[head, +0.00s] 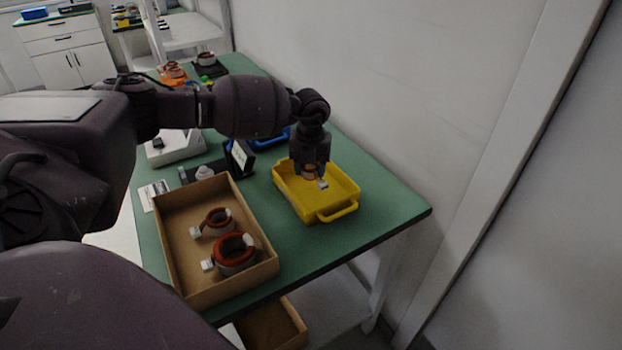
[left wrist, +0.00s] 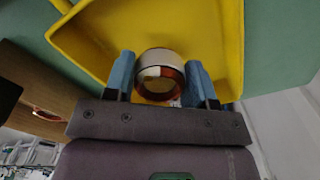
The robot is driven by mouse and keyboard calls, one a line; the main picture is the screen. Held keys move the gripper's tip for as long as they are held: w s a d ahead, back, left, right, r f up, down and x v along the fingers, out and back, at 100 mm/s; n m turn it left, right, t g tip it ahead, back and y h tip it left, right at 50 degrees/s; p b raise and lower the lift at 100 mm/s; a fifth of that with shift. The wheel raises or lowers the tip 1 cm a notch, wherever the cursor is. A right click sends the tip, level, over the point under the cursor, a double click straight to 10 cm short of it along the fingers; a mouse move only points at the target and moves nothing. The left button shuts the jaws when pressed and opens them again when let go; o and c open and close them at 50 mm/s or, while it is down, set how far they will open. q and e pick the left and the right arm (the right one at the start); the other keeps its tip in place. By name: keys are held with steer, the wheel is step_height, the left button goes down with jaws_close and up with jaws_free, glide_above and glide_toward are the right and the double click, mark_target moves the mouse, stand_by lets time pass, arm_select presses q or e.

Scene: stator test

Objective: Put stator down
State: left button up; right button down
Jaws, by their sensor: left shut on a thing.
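My left gripper (head: 312,167) is over the yellow tray (head: 335,204), pointing down. It is shut on a stator (head: 310,174), a small ring with copper-coloured windings and a white connector. In the left wrist view the stator (left wrist: 158,75) sits between the two blue fingertips, with the yellow tray (left wrist: 225,40) behind it. I cannot tell whether the stator touches the tray floor. Two more stators, a smaller one (head: 219,217) and a larger one (head: 235,247), lie in the cardboard box (head: 180,245). My right gripper is not in view.
The green table (head: 385,210) has free room to the right of the yellow tray. A blue tray (head: 268,141) and a dark stand with a small screen (head: 240,157) are behind. A white scale-like device (head: 175,150) stands at left. A wall is close on the right.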

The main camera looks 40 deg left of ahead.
mark_target(311, 187)
arm_select(q)
step_height(311, 187, down, 4)
steer(key=shift+r, duration=0.1)
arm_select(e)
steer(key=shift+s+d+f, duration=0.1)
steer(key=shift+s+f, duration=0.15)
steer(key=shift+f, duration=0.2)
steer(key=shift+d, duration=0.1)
arm_select(q)
steer(key=o, duration=1)
